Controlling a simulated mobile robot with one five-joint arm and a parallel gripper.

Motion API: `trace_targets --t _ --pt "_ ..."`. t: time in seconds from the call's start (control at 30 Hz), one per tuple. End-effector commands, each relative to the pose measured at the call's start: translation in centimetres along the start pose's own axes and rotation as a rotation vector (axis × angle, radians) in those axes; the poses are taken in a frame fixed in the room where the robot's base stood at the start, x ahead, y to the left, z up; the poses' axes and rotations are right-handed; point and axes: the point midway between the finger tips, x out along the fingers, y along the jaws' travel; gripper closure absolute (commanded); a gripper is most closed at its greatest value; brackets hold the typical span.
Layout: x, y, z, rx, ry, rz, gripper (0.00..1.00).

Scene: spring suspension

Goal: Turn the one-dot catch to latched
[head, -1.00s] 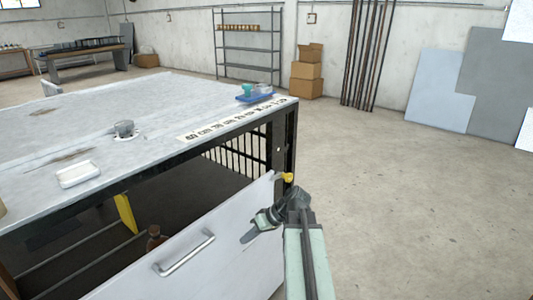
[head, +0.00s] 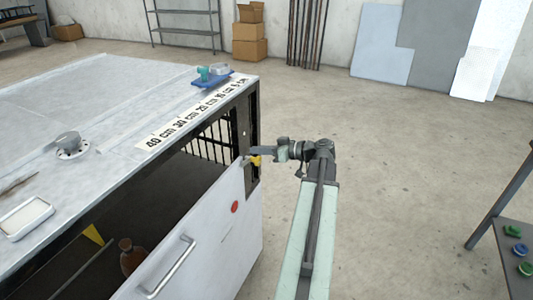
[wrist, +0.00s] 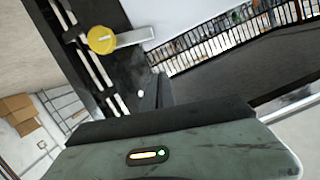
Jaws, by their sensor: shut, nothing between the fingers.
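The yellow catch (head: 254,160) sits at the top right corner of the white front panel (head: 190,245), by the dark cabinet post (head: 251,128). In the wrist view its round yellow knob (wrist: 101,40) has a light grey bar (wrist: 135,36) pointing right. One small white dot (wrist: 140,93) shows on the dark post near it. My gripper (head: 256,153) is shut and empty, its tips at or just in front of the catch. I cannot tell whether they touch. My gripper partly hides the catch in the head view.
A side table (head: 510,240) stands right. Floor between is clear.

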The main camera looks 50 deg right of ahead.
Motion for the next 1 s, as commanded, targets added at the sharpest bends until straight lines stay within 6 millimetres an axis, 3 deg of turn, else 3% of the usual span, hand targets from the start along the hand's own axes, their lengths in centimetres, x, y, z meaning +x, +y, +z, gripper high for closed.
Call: trace_targets --t 0.2,0.4,0.87,1.0 --pt "4.6 0.1 0.9 0.001 -0.001 -0.001 1.00" --pt "5.0 0.1 3.7 0.002 -0.001 0.001 1.00" --pt "5.1 0.0 3.9 -0.001 -0.001 0.001 1.00" --pt "6.7 -1.3 4.4 -0.055 -0.006 -0.012 1.00"
